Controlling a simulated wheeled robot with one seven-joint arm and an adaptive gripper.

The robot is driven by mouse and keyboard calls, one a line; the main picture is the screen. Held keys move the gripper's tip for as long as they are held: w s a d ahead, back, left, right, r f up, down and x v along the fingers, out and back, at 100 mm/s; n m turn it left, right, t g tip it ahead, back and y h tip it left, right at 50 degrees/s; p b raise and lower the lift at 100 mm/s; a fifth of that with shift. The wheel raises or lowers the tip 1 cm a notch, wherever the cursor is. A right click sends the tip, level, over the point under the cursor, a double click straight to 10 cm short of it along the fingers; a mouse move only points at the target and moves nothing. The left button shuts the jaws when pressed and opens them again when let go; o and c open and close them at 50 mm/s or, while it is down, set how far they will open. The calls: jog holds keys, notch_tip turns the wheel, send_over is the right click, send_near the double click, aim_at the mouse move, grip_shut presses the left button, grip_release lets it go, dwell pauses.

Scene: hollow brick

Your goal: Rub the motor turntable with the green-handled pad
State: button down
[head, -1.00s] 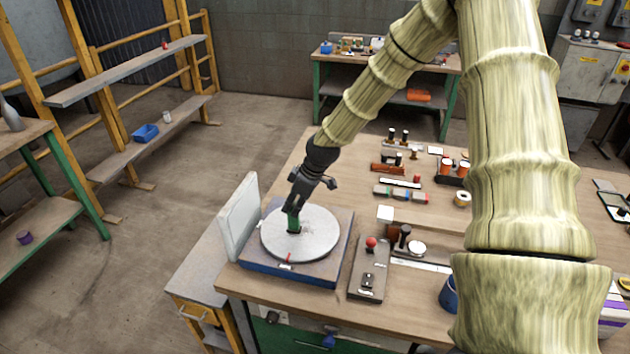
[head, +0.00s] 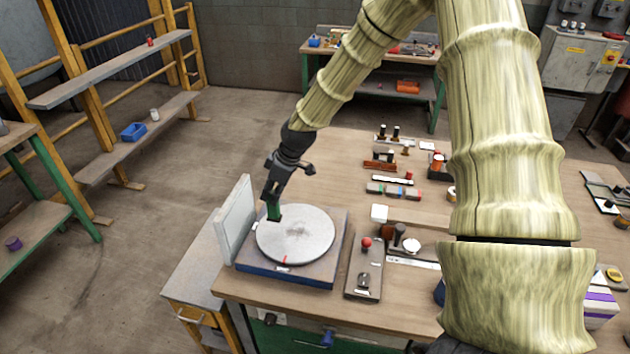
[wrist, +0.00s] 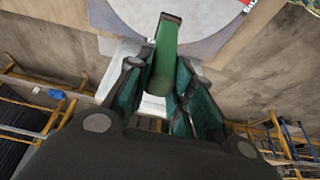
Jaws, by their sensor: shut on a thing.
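The motor turntable's round grey disc (head: 300,235) lies flat on a blue-edged square base at the table's front left corner. A small red mark shows near its front rim. My gripper (head: 272,200) is over the disc's far left edge, shut on the green handle (wrist: 164,45) of the pad. The handle also shows below my fingers in the head view (head: 274,212). The pad's rubbing face is hidden, and I cannot tell whether it touches the disc. In the wrist view the disc (wrist: 185,14) lies beyond the handle.
A pale upright panel (head: 234,222) stands close along the turntable's left side. A control box with a red knob (head: 366,243) is just right of the base. Several small parts and blocks fill the table farther right. Open floor lies to the left.

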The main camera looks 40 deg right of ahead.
jog(key=shift+r+p, duration=0.7)
jog(key=shift+r, duration=0.85)
jog(key=shift+s, duration=0.1)
